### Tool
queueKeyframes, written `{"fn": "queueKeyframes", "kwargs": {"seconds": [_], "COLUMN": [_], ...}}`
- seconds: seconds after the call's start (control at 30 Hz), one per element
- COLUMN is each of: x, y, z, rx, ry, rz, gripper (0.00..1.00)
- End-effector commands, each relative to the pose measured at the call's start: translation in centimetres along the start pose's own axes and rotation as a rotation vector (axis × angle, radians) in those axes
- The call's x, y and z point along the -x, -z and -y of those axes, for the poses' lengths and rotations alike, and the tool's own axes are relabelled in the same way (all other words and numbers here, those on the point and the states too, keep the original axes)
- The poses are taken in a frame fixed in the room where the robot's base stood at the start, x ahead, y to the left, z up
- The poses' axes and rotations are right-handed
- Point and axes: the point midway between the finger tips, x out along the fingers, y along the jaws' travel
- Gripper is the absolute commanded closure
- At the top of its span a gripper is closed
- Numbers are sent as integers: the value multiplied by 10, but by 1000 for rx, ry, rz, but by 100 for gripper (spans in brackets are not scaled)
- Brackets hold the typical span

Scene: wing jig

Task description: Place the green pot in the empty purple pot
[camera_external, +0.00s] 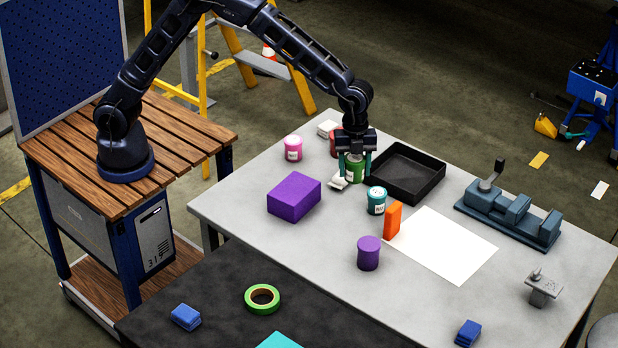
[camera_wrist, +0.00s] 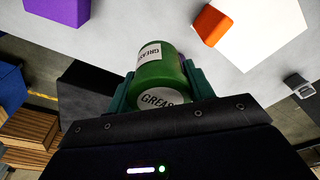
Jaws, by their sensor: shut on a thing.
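The green pot (camera_external: 356,174) has a white label and is between the fingers of my gripper (camera_external: 355,163), which is shut on it. In the wrist view the green pot (camera_wrist: 158,73) shows "GREASE" lettering, with the teal fingers of my gripper (camera_wrist: 162,88) on either side. I cannot tell whether the pot touches the table. The purple pot (camera_external: 368,256) stands upright on the grey table, in front of my gripper and apart from it. Its inside cannot be made out. It is not identifiable in the wrist view.
A black tray (camera_external: 436,183) is right of my gripper. A teal pot (camera_external: 376,205) and orange block (camera_external: 392,220) stand between it and the purple pot. A purple box (camera_external: 294,197) and pink pot (camera_external: 293,148) are left, a red pot (camera_external: 334,146) behind. White paper (camera_external: 445,246) lies right.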

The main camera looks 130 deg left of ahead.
Motion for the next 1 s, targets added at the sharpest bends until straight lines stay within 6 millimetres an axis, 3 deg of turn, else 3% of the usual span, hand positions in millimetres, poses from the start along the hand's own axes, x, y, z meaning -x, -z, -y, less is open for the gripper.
{"fn": "queueKeyframes", "kwargs": {"seconds": [0.17,0.5,0.67,0.77,1.0], "x": [16,57,67,62,15], "y": [26,125,148,151,144], "z": [8,30,32,32,32], "rx": [-1,16,24,26,27], "ry": [2,7,7,5,5], "rz": [-2,-2,0,1,1], "gripper": [74,74,74,74,74]}}
